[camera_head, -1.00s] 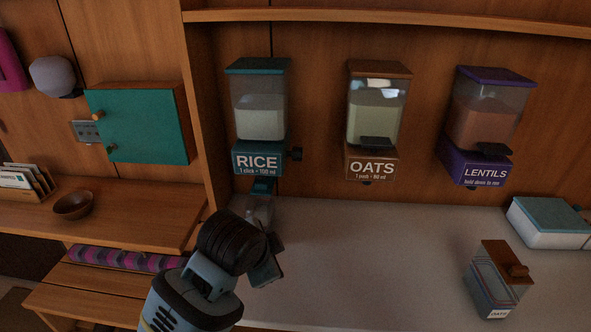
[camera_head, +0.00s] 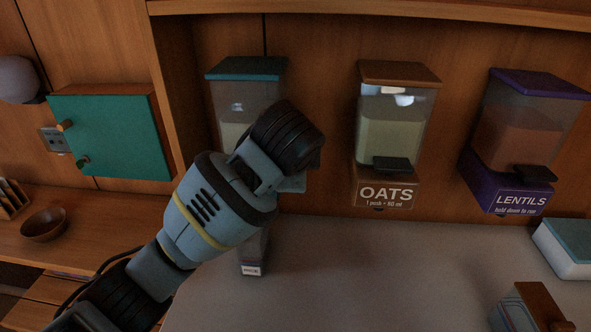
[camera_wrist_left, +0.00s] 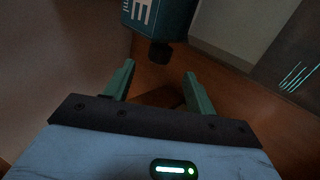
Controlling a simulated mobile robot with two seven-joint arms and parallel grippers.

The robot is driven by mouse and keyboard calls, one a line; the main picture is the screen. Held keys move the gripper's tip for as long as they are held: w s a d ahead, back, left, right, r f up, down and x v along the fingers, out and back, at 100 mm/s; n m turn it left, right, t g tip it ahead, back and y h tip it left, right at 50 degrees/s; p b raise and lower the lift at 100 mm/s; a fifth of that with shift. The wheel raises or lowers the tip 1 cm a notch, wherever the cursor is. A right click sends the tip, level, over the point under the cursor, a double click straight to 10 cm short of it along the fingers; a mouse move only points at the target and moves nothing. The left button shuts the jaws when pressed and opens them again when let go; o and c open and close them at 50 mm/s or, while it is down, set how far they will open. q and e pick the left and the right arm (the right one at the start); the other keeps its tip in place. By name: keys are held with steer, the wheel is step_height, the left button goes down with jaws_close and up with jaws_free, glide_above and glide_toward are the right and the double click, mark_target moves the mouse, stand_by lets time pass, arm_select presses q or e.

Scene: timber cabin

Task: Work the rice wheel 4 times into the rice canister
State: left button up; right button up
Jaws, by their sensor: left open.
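The rice dispenser (camera_head: 246,92) hangs on the back wall with a teal lid and a clear, part-filled hopper. My left arm hides its label and wheel in the head view. In the left wrist view its teal body (camera_wrist_left: 172,18) is at the top, with the dark rice wheel (camera_wrist_left: 160,52) sticking out below. My left gripper (camera_wrist_left: 159,72) is open and empty; the wheel lies just ahead, between its fingertips in the picture. I cannot tell whether they touch it. The rice canister (camera_head: 252,257) stands on the counter below the dispenser, mostly hidden by my arm. My right gripper is not in view.
The oats dispenser (camera_head: 392,125) and purple lentils dispenser (camera_head: 523,130) hang to the right. A teal cabinet (camera_head: 110,138) is at left.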

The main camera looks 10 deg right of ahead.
arm_select(q)
steer(key=shift+x, duration=3.6)
steer(key=c, duration=1)
steer(key=shift+a, duration=0.1)
steer(key=t, duration=0.4)
steer(key=shift+s+f+h, duration=0.25)
steer(key=shift+f+h, duration=0.05)
steer(key=shift+f, duration=0.05)
steer(key=shift+f+t, duration=0.1)
steer(key=shift+t, duration=1.2)
steer(key=shift+h, duration=0.3)
